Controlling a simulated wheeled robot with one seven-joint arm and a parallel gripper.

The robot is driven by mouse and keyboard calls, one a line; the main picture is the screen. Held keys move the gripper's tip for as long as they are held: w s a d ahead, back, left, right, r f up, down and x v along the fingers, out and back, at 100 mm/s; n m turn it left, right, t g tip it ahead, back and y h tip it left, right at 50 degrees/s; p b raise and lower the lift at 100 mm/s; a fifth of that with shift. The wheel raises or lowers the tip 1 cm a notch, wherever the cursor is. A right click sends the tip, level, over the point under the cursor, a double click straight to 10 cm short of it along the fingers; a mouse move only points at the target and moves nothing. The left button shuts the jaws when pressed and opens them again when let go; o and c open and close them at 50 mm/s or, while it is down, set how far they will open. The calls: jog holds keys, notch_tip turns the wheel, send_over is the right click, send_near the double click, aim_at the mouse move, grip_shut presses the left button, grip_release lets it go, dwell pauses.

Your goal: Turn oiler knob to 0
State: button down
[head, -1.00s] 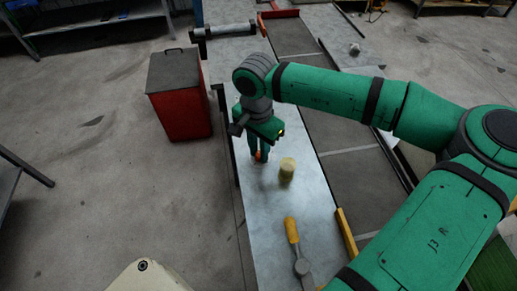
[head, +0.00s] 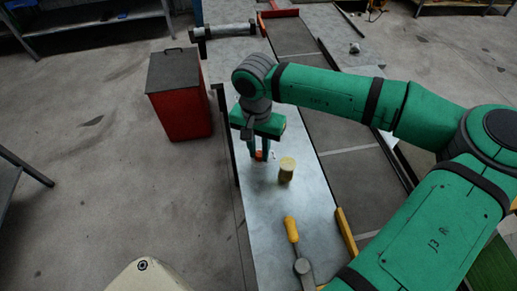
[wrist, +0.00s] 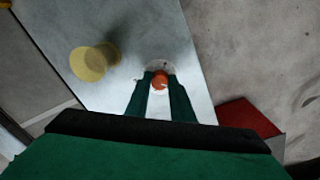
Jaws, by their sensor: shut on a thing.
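The oiler knob (wrist: 159,80) is a small orange-red round knob on a pale round dial plate (wrist: 160,65), set on the grey metal bench top. A white mark shows on the knob, but I cannot read any numbers. My gripper (head: 260,157) points down at the bench in the head view. In the wrist view my gripper (wrist: 160,83) has its two green fingers on either side of the knob, shut on it. In the head view the fingers hide most of the knob (head: 259,154).
A yellow cylinder (head: 286,170) stands on the bench (head: 275,205) close beside my gripper; it also shows in the wrist view (wrist: 90,63). A yellow-handled tool (head: 292,231) lies nearer. A red bin (head: 181,105) stands on the floor to the left.

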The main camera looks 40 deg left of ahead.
aim_at(258, 153)
jog(key=c, duration=1.5)
grip_release()
jog(key=shift+c, duration=0.2)
notch_tip(258, 153, up, 11)
jog(key=shift+a, duration=0.2)
jog(key=shift+f, duration=0.1)
